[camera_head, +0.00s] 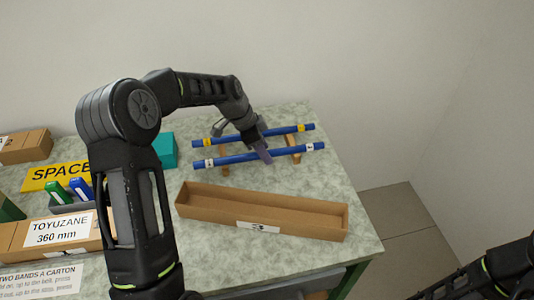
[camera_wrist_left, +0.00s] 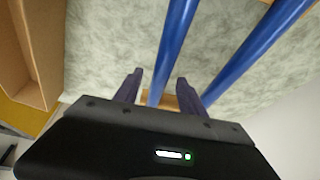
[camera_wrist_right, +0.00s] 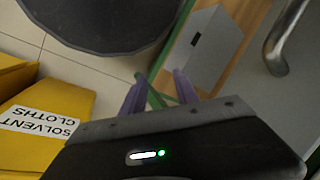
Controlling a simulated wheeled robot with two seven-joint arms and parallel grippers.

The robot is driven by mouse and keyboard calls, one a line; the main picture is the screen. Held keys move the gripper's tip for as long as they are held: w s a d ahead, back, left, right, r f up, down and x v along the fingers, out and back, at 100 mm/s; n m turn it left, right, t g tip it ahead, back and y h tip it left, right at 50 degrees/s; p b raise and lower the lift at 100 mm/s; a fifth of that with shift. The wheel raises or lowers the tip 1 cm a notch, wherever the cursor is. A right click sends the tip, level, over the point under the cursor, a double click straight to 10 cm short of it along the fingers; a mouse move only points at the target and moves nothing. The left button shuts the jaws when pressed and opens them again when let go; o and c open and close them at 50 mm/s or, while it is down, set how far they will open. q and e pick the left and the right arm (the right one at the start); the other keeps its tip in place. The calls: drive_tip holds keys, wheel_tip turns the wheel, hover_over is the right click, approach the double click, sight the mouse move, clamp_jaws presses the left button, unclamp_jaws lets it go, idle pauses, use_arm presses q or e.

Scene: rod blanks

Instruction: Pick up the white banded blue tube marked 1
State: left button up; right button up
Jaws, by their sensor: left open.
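The white-banded blue tube (camera_head: 235,159) is the nearer of two tubes lying across wooden rests. Its band marks are too small to read surely. My left gripper (camera_head: 264,153) is open at the middle of this tube. In the left wrist view the tube (camera_wrist_left: 173,45) runs between the two spread fingers (camera_wrist_left: 159,78), with no visible grip on it. A yellow-banded blue tube (camera_head: 230,138) lies behind it and also shows in the left wrist view (camera_wrist_left: 258,52). My right gripper (camera_wrist_right: 160,85) is open and empty, away from the tubes.
An open carton (camera_head: 290,223) labelled 3 lies in front of the rests. A closed carton (camera_head: 25,238), a yellow sign (camera_head: 55,175) and a teal box (camera_head: 164,150) are to the left. In the right wrist view are yellow boxes (camera_wrist_right: 50,110) and a dark round object (camera_wrist_right: 100,20).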

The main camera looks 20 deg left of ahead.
use_arm(q)
drive_tip(key=shift+c, duration=0.2)
clamp_jaws()
idle(0.5)
